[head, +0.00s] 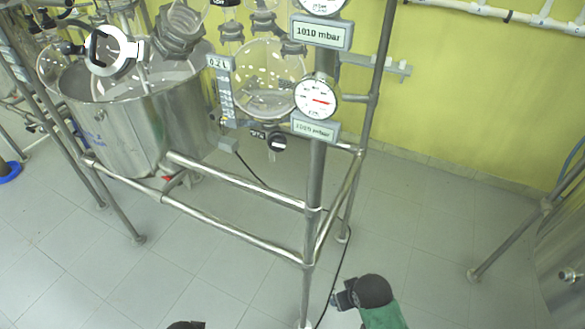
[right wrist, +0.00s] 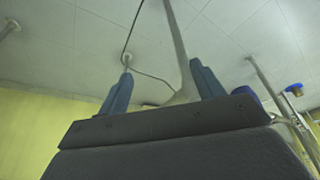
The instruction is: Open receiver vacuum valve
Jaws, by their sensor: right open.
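The round glass receiver (head: 268,80) hangs in a steel frame in the head view. A black valve knob (head: 277,142) sits under it beside a small black tag. More valve fittings (head: 264,20) are above the receiver, partly cut off by the top edge. I cannot tell which is the vacuum valve or how it is turned. My right gripper (head: 342,299) is low near the front post, well below and apart from the valves. In the right wrist view its blue fingers (right wrist: 162,70) are spread with nothing held.
A steel vessel (head: 150,125) stands at left. A lower gauge (head: 316,97) and display signs are on the front post (head: 316,180). Frame rails (head: 235,230) cross below the receiver. A black cable (head: 345,265) runs on the floor. Floor at right is mostly clear.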

